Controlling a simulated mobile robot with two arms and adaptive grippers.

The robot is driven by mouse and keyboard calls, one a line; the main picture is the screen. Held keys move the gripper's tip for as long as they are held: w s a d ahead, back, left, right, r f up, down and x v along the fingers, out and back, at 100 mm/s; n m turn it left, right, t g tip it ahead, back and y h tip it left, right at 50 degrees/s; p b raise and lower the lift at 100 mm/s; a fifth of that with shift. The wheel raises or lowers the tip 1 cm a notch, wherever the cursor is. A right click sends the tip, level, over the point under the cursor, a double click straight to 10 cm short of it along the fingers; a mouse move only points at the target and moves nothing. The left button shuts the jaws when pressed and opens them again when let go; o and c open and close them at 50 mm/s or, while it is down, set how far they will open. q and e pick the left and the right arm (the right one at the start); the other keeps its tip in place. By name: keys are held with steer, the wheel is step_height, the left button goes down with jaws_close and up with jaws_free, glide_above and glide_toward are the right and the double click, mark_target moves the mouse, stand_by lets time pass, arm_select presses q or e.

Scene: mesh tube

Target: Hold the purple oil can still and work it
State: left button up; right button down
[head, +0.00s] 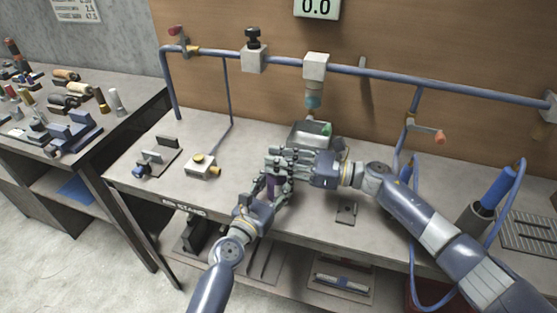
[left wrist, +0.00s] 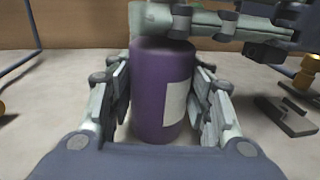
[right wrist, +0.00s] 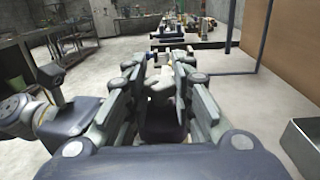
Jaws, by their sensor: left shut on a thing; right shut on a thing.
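The purple oil can (head: 271,185) stands upright near the front edge of the workbench, mostly hidden by my grippers in the head view. In the left wrist view its purple body (left wrist: 160,85) with a pale label fills the middle. My left gripper (head: 272,190) is shut on the body, one finger on each side. My right gripper (head: 283,162) is shut across the top of the can from the right. Its fingers (left wrist: 175,20) cover the can's top in the left wrist view. In the right wrist view, a pale grey part (right wrist: 163,92) shows between the right fingers.
A metal tray (head: 309,134) with a green item lies just behind the grippers. A blue pipe (head: 380,74) with valves runs above the bench. A small block with a yellow knob (head: 202,168) is to the left. A flat dark plate (head: 346,212) lies right of the can.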

steer(key=shift+w+n+g+y, duration=0.15)
steer(key=shift+n+g+y, duration=0.15)
steer(key=shift+n+g, duration=1.5)
steer(key=shift+m+g, duration=0.3)
steer(key=shift+g, duration=0.8)
steer(key=c, duration=1.3)
jaws_free()
steer(key=shift+c, duration=0.2)
steer(key=r, duration=1)
steer(key=shift+s, duration=0.2)
